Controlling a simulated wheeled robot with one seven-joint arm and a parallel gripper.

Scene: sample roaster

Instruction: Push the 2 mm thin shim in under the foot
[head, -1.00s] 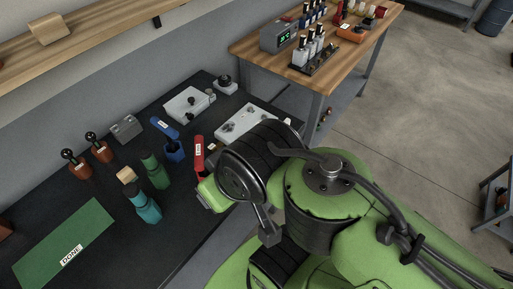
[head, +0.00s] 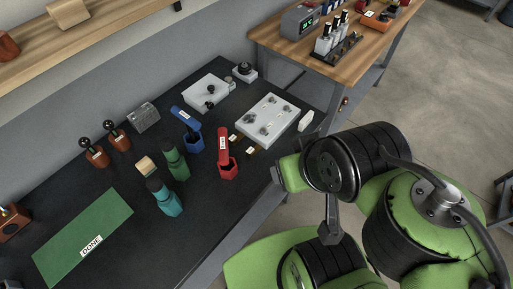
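On the dark bench a light grey plate (head: 268,121) with several dark round fittings lies near the right end. Two small pieces with white tags lie by its left edge: one tagged piece (head: 235,138) and another (head: 250,151). They may be shims, but their labels and thickness are too small to read. I cannot tell which part is the foot. A small white block (head: 306,120) stands at the plate's right side. My arm comes in from the lower right, beside the bench edge. Its fingertips do not show.
A grey box (head: 204,92) is behind. A green mat (head: 85,235) marked DONE lies at left. A wooden table (head: 350,55) stands behind.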

